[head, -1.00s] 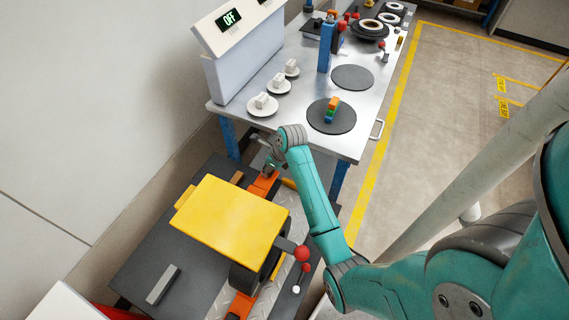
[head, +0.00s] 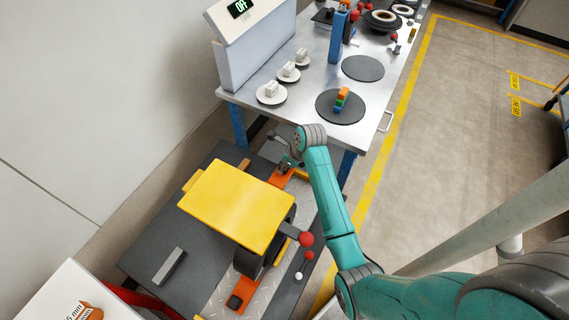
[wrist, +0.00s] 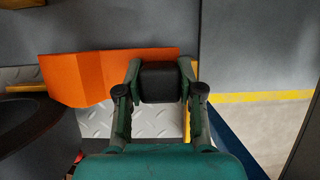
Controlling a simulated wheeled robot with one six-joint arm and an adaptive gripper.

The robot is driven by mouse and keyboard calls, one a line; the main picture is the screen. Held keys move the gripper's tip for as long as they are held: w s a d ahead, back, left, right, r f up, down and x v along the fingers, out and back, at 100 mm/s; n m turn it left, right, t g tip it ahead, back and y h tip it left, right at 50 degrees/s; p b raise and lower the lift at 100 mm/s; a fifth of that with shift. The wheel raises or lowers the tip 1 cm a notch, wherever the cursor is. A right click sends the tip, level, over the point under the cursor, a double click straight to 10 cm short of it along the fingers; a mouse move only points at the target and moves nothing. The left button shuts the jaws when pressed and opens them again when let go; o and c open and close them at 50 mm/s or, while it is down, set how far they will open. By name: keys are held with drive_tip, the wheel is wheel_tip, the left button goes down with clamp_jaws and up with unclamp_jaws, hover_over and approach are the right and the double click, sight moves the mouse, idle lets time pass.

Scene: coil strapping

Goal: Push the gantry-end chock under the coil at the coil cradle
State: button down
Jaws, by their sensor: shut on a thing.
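The gantry-end chock is an orange wedge (head: 279,180) at the far end of the coil cradle (head: 312,225). In the wrist view the chock (wrist: 95,75) points left toward the dark coil (wrist: 28,125). My gripper (wrist: 160,88) is shut on the chock's black block (wrist: 160,70), one finger on each side. In the head view my gripper (head: 288,163) is at the cradle's far end, partly hidden by my arm. The coil (head: 250,264) sits mostly hidden under a yellow top (head: 238,205). Whether the chock touches the coil cannot be told.
A second orange chock (head: 242,293) lies at the cradle's near end. Red-knobbed levers (head: 306,240) stand at the cradle's right side. A metal workbench (head: 300,110) stands just beyond my gripper. A grey bar (head: 169,266) lies on the dark platform. Open floor lies right.

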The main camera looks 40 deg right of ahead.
drive_tip(key=shift+d+f, duration=0.15)
drive_tip(key=shift+f, duration=3)
drive_tip(key=shift+s+d, duration=0.45)
drive_tip(key=shift+s, duration=0.75)
drive_tip(key=shift+s+d, duration=0.4)
drive_tip(key=shift+s, duration=0.85)
drive_tip(key=shift+s+d, duration=0.45)
drive_tip(key=shift+s, duration=0.75)
drive_tip(key=shift+f, duration=0.3)
drive_tip(key=shift+s+a, duration=0.25)
drive_tip(key=shift+a, duration=0.45)
drive_tip(key=shift+s+a, duration=0.25)
drive_tip(key=shift+a, duration=0.5)
drive_tip(key=shift+s+a, duration=0.25)
drive_tip(key=shift+a, duration=0.45)
drive_tip(key=c, duration=0.7)
unclamp_jaws()
drive_tip(key=shift+o, duration=0.2)
drive_tip(key=w+d+r+v, duration=0.1)
drive_tip(key=w+d+v, duration=0.1)
drive_tip(key=v, duration=1.4)
drive_tip(key=shift+w+d+r, duration=0.2)
drive_tip(key=shift+w+d, duration=0.05)
drive_tip(key=shift+w, duration=0.05)
